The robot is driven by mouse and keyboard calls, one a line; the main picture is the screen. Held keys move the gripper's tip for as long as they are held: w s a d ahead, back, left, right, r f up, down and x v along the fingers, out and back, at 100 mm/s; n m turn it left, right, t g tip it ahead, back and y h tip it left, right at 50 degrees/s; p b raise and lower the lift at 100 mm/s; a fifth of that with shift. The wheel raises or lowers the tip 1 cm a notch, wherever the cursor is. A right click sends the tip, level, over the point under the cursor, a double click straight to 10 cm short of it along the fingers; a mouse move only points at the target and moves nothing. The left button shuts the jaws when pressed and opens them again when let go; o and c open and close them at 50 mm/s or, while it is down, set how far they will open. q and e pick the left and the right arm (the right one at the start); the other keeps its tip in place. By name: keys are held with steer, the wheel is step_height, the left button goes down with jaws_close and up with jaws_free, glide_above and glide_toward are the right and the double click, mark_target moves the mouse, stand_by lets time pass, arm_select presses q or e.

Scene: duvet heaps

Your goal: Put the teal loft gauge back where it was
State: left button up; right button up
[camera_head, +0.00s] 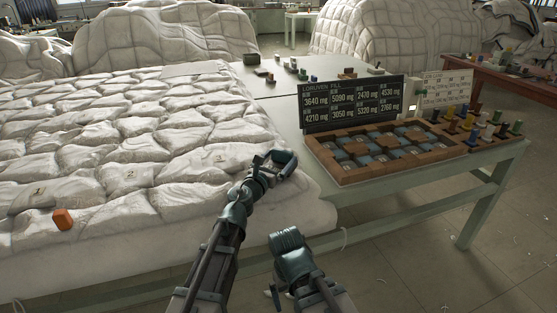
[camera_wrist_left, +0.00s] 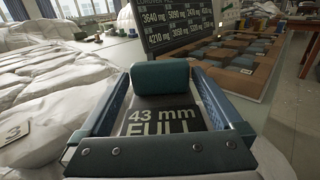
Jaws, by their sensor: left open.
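My left gripper (camera_head: 283,163) is over the front right edge of the quilted white duvet (camera_head: 95,160). In the left wrist view its two blue-grey fingers (camera_wrist_left: 165,105) are spread apart. A dark teal rounded block (camera_wrist_left: 165,77), which looks like the teal loft gauge, shows between the fingertips. A dark label reading "43 mm FULL" (camera_wrist_left: 163,121) lies just in front of it. I cannot tell whether the fingers touch the block. In the head view the block is not clear. My right arm shows at the bottom, with no gripper fingers visible.
A wooden tray (camera_head: 345,177) with blue-grey compartments stands on the table at the right, before a black board (camera_head: 353,104) with weights in mg. Several coloured pegs (camera_head: 481,131) stand beside the tray. An orange block (camera_head: 62,219) lies on the duvet near number cards.

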arm_select(q)
steer(key=shift+r, duration=0.2)
steer(key=v, duration=1.2)
steer(key=shift+f, duration=0.15)
steer(key=x, duration=1.2)
steer(key=shift+w+f, duration=0.1)
steer(key=shift+f, duration=0.05)
steer(key=shift+r, duration=0.2)
